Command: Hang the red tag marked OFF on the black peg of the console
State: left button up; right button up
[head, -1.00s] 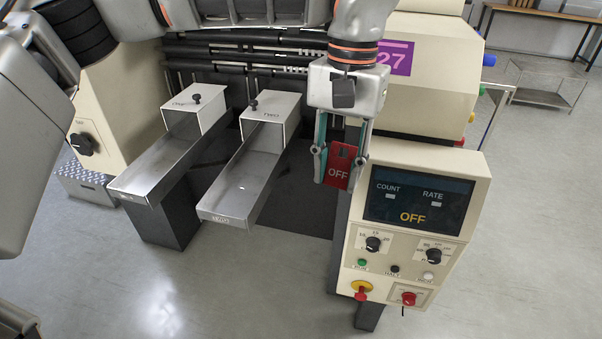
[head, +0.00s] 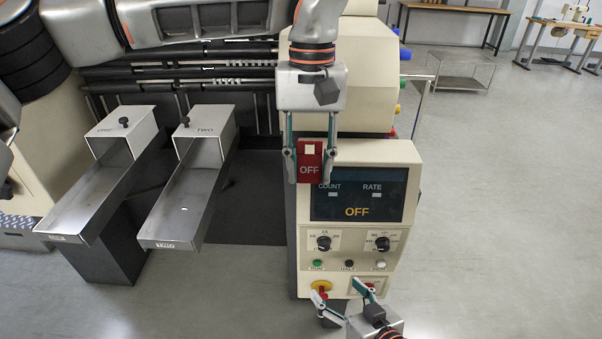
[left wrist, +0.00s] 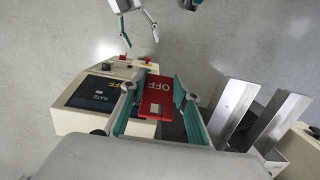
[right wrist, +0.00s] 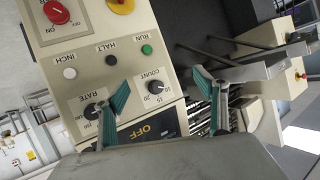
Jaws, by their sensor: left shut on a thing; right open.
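The red tag (head: 310,172) reads OFF and has a pale square near its top. My left gripper (head: 310,152) is shut on it and holds it upright, level with the top of the console. The tag (left wrist: 157,96) also shows between the fingers in the left wrist view. The cream console (head: 403,158) has a dark display reading OFF. A small black part that looks like the peg (left wrist: 98,132) shows at the console's edge in the left wrist view; I cannot pick it out clearly in the head view. My right gripper (head: 338,290) is open and empty before the console's lower front.
Knobs and small buttons (head: 349,263) cover the console's lower panel. A red-and-yellow switch (head: 321,287) is beside my right gripper. Two metal chutes (head: 183,212) stand to the left.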

jog(key=w+a+r+n+g+y, duration=0.1)
jog(key=w+a+r+n+y, duration=0.15)
jog(key=a+r, duration=0.8)
jog(key=w+a+r+n+g+y, duration=0.15)
jog(key=a+r+y, duration=0.25)
jog(key=a+r, duration=0.7)
jog(key=s+a+r+n+g, duration=0.3)
jog(key=s+a+r+n, duration=0.1)
jog(key=s+r, duration=0.4)
jog(key=s+a+r+n+g, duration=0.3)
jog(key=s+a+r+n, duration=0.1)
jog(key=s+r, duration=0.4)
jog(key=n+t+h, duration=0.2)
jog(key=t+h, duration=0.7)
jog(key=h, duration=0.4)
send_near(305, 163)
jog(key=shift+x, duration=5)
